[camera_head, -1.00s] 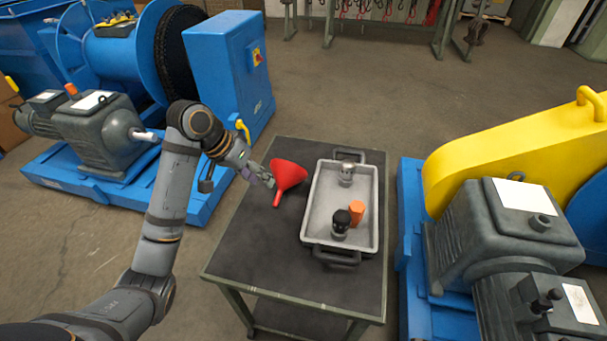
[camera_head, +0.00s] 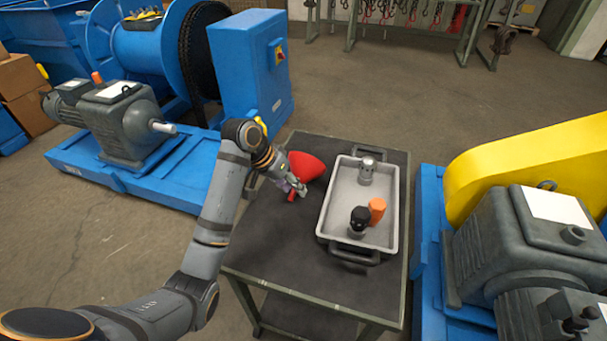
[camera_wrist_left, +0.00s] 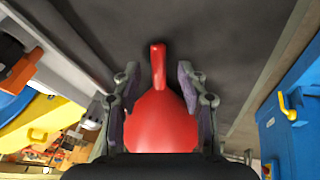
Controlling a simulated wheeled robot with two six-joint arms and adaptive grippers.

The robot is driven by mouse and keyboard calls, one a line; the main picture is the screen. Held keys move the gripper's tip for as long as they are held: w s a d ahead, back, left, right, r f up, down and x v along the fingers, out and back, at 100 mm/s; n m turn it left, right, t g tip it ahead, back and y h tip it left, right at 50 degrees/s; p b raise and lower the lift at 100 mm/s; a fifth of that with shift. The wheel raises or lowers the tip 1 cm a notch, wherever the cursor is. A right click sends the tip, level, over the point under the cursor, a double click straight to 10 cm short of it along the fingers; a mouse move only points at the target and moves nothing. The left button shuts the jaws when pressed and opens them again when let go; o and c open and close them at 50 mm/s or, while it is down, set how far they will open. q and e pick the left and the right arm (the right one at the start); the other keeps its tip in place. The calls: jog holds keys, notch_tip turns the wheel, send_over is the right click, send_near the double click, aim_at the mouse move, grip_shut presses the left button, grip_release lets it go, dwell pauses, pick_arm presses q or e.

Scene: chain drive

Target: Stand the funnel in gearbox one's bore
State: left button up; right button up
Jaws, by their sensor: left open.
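The red funnel (camera_head: 307,166) lies on its side on the dark cart top (camera_head: 270,240), left of the grey tray. Its spout points toward the near side. My left gripper (camera_head: 295,188) is low over the cart at the funnel's spout. In the left wrist view the open fingers (camera_wrist_left: 158,80) stand on either side of the funnel (camera_wrist_left: 160,125), with gaps visible beside the spout. One grey gearbox (camera_head: 130,120) is on the blue base at left, another (camera_head: 515,250) at right. I cannot tell which is gearbox one; no open bore shows clearly. My right gripper is not in view.
The grey tray (camera_head: 335,203) holds an orange cylinder (camera_head: 377,210), a black-topped part (camera_head: 358,220) and a metal part (camera_head: 366,171). A blue cabinet (camera_head: 252,75) stands behind my left arm. A yellow guard (camera_head: 530,165) is at right. The cart's near left top is clear.

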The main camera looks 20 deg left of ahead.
pick_arm(q)
jog(key=shift+o, duration=0.2)
jog(key=shift+d+f, duration=0.15)
jog(key=shift+f, duration=0.05)
jog(key=shift+s, duration=0.1)
jog(key=c, duration=0.7)
grip_shut()
